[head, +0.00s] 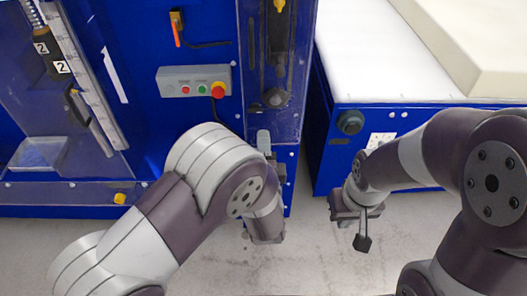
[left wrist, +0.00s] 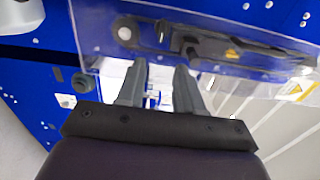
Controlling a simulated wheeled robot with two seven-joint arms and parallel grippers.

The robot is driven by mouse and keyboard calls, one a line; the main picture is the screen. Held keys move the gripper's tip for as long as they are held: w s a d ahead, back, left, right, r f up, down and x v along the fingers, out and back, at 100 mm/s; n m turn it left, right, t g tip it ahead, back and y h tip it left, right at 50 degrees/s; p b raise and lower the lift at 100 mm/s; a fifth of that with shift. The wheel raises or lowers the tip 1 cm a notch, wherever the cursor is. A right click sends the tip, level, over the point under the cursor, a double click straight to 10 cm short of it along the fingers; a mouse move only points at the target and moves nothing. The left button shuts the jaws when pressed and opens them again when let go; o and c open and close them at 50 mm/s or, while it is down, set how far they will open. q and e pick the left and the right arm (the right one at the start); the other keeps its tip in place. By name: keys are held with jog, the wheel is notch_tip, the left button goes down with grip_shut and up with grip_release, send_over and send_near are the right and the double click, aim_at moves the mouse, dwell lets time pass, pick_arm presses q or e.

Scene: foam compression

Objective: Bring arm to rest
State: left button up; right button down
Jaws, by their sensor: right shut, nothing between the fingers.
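My left arm reaches in from the left in the head view. Its gripper (head: 272,157) is partly hidden behind the wrist, close to the front of the blue machine (head: 140,120). In the left wrist view its two grey fingers (left wrist: 160,68) stand apart with nothing held between them. They point toward a clear guard (left wrist: 240,45) on the machine; I cannot tell whether they touch it. My right gripper (head: 362,243) hangs over the grey floor in front of the white-topped table, shut and empty.
A control box (head: 195,81) with coloured buttons is on the machine. A white-topped blue table (head: 370,60) carries a cream foam block (head: 480,45) at the right. A narrow gap separates machine and table. The grey floor (head: 320,265) between my arms looks clear.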

pick_arm(q)
jog(key=shift+s, duration=0.8)
jog(key=s+f+n+g+h, duration=0.2)
jog(key=s+f+n+g, duration=0.7)
jog(key=f+g, duration=0.3)
jog(key=s+a+r+n+g+y, duration=0.1)
jog(key=s+a+r+n+g, duration=0.1)
jog(key=a, duration=0.8)
jog(key=s+a+r+n+g+y, duration=0.1)
jog(key=s+a+r+n, duration=0.3)
jog(key=a, duration=0.6)
notch_tip(320, 180, up, 2)
jog(key=n+g, duration=0.1)
jog(key=n, duration=0.2)
jog(key=shift+s+g, duration=0.3)
jog(key=shift+s, duration=0.05)
